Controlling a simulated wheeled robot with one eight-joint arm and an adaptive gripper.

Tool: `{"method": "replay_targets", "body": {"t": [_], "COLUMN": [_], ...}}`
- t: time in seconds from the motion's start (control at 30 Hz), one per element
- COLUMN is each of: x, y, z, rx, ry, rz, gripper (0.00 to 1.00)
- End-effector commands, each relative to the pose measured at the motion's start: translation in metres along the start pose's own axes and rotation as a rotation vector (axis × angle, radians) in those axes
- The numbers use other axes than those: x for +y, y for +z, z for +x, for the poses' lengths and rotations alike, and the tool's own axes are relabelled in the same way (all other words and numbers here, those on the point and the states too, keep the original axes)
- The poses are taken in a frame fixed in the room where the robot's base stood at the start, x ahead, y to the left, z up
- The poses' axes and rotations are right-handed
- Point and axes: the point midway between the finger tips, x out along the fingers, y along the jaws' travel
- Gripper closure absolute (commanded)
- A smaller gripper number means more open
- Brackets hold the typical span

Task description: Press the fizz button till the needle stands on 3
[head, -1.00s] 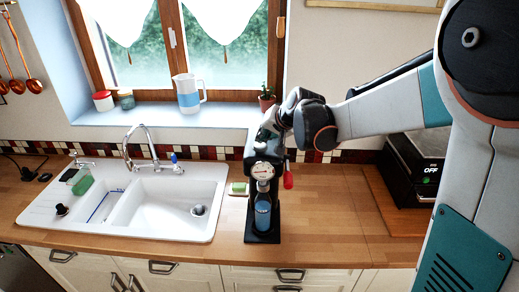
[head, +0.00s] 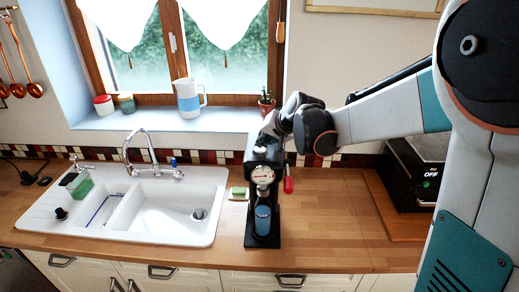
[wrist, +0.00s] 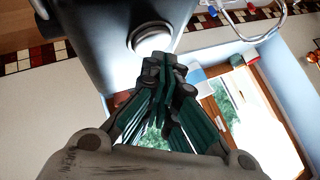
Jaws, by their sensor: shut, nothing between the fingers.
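The black soda maker (head: 277,219) stands upright on the counter just right of the sink. It has a round white gauge (head: 263,174) on its front; the needle is too small to read surely. A blue bottle (head: 262,219) stands under the head. The pale round fizz button (head: 260,150) is on top; it also shows in the wrist view (wrist: 151,39). My gripper (head: 266,133) is shut and empty, just above and behind the button. In the wrist view its fingertips (wrist: 162,62) lie close by the button's edge; I see no clear contact.
A potted cactus (head: 266,100) stands on the sill behind. The counter (head: 330,225) to the right is clear.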

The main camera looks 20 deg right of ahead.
Motion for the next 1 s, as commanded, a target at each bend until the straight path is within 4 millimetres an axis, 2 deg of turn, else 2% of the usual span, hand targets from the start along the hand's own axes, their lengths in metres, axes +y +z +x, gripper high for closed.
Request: {"method": "replay_targets", "body": {"t": [1.0], "x": [0.004], "y": [0.0043], "z": [0.0053], "rx": [0.0], "ry": [0.0], "rz": [0.0], "gripper": [1.0]}}
